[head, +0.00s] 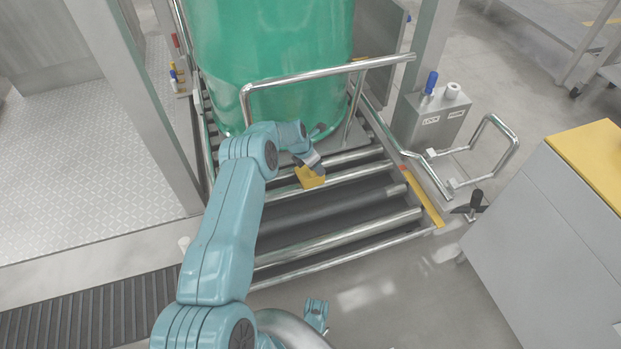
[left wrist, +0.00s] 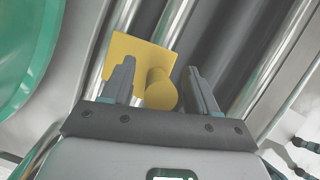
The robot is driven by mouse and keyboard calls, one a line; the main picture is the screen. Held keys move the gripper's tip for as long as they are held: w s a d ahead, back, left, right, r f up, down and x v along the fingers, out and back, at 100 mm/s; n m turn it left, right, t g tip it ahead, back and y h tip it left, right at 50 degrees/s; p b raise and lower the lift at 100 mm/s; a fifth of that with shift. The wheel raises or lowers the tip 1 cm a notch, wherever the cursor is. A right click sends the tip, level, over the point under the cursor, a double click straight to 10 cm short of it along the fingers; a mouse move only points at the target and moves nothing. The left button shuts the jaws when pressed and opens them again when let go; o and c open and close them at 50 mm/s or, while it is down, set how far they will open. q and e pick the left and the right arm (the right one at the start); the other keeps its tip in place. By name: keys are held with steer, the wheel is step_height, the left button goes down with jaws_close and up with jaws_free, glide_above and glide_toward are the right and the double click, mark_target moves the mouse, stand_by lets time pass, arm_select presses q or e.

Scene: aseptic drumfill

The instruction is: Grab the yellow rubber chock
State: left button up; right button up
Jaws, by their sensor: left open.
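The yellow rubber chock (head: 309,177) sits on the metal rollers in front of the green drum. In the left wrist view it shows as a flat yellow block (left wrist: 138,52) with a rounded yellow knob (left wrist: 160,92) pointing toward the camera. My left gripper (head: 314,164) is at the chock. In the left wrist view its two dark fingers (left wrist: 160,68) are open, one on each side of the knob, with a visible gap at the right finger. Whether the left finger touches the chock I cannot tell.
The green drum (head: 270,60) stands behind the chock, with a bent metal rail (head: 320,72) in front of it. Rollers (head: 340,235) run below. A grey control box (head: 437,118) stands to the right, near a grey cabinet (head: 545,245) with a yellow top. Open floor lies at front right.

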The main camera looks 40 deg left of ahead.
arm_select(q)
steer(key=shift+f, duration=0.1)
steer(key=shift+w, duration=0.1)
jaws_close()
